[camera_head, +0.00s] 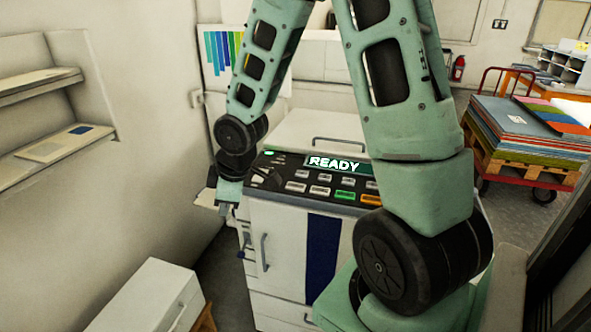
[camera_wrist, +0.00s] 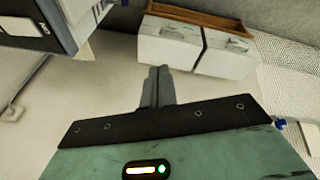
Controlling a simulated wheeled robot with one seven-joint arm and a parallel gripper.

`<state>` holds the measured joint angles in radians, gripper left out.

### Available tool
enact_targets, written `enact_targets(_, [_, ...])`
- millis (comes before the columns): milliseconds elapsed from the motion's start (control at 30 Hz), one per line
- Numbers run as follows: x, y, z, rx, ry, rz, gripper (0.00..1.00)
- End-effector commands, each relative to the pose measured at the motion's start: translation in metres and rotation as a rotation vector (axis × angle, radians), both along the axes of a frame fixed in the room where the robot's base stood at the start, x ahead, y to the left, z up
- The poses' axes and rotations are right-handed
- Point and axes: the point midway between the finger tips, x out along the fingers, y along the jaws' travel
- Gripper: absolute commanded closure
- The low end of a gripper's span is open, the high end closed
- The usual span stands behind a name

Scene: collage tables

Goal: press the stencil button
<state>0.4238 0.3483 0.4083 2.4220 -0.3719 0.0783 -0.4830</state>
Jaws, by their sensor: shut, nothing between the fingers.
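A white copier-like machine (camera_head: 283,232) stands ahead, with a dark control panel on its top front edge. Its display (camera_head: 333,163) reads READY. Below the display are several pale buttons, a green button (camera_head: 345,196) and an orange button (camera_head: 371,199). The labels are too small to read, so I cannot tell which one is the stencil button. My gripper (camera_head: 224,209) is shut and empty, pointing down just left of the panel, apart from the buttons. In the wrist view my gripper (camera_wrist: 159,72) points over bare floor, with the machine's corner (camera_wrist: 45,22) at top left.
Wall shelves (camera_head: 62,145) are at the left. A cart (camera_head: 524,125) stacked with coloured sheets stands at the right. My arm hides part of the machine's right side.

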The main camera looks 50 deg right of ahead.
Motion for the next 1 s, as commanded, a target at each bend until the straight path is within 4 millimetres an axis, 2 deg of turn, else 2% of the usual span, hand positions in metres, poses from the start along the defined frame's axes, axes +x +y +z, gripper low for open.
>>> enact_targets(33, [0.008, -0.031, 0.012, 0.006, -0.026, -0.009, 1.00])
enact_targets(167, [0.023, -0.099, 0.018, 0.006, -0.134, 0.013, 1.00])
enact_targets(300, [0.023, -0.169, 0.024, -0.005, -0.262, 0.027, 1.00])
enact_targets(400, [0.015, -0.208, 0.029, -0.021, -0.344, 0.029, 1.00])
enact_targets(500, [0.007, -0.235, 0.032, -0.040, -0.409, 0.030, 1.00])
enact_targets(600, [0.001, -0.252, 0.033, -0.054, -0.451, 0.030, 1.00])
enact_targets(700, [-0.002, -0.259, 0.033, -0.062, -0.471, 0.031, 1.00])
enact_targets(1000, [-0.002, -0.260, 0.032, -0.065, -0.475, 0.032, 1.00])
